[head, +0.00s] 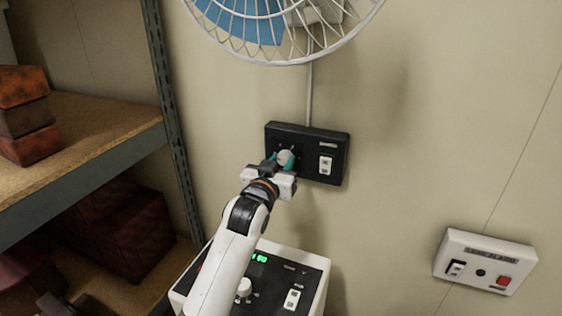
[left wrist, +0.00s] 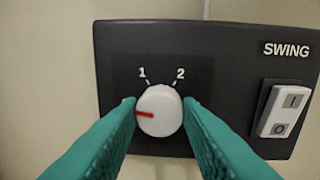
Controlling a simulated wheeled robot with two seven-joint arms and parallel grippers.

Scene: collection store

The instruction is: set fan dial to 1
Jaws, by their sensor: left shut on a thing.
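The fan dial is a white round knob (left wrist: 159,111) on a black wall panel (left wrist: 222,60), with printed marks 1 and 2 above it. Its red pointer line points left, below the 1 mark. The knob also shows in the head view (head: 285,157), on the left part of the panel (head: 306,133). My left gripper (left wrist: 160,116) has its teal fingers on both sides of the knob and is shut on it. It also shows in the head view (head: 284,162). My right gripper is in neither view.
A SWING rocker switch (left wrist: 283,109) sits right of the knob on the same panel. A wall fan (head: 260,25) hangs above. A white box with a green display (head: 262,257) stands below, a white switch box (head: 484,261) is at right, and shelves (head: 95,130) are at left.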

